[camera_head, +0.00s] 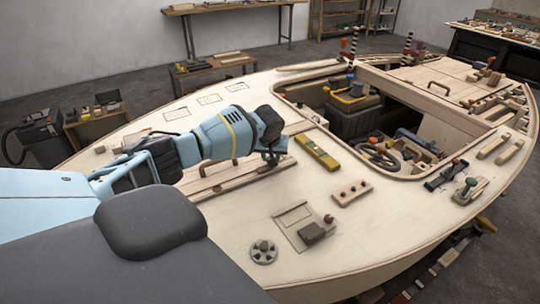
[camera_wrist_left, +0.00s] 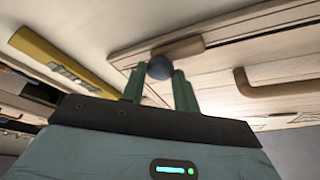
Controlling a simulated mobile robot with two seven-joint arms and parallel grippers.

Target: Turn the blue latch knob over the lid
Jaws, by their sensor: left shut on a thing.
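My left arm reaches in from the left over the deck, and my left gripper (camera_head: 271,156) is low over the lid (camera_head: 225,180). In the left wrist view the gripper (camera_wrist_left: 160,88) is shut on the round blue latch knob (camera_wrist_left: 160,68), with one green finger on each side. A short wooden latch bar (camera_wrist_left: 186,48) runs from the knob to the right along the planked lid (camera_wrist_left: 225,65). Whether the bar overlaps the lid's edge is hard to tell. In the head view the knob is hidden by the gripper. My right gripper is not in view.
A yellow level (camera_head: 317,152) lies right of my gripper, and also shows in the wrist view (camera_wrist_left: 62,60). A wooden handle (camera_wrist_left: 290,88) stands on the lid. A peg block (camera_head: 352,193) and the open cockpit (camera_head: 408,172) are farther right.

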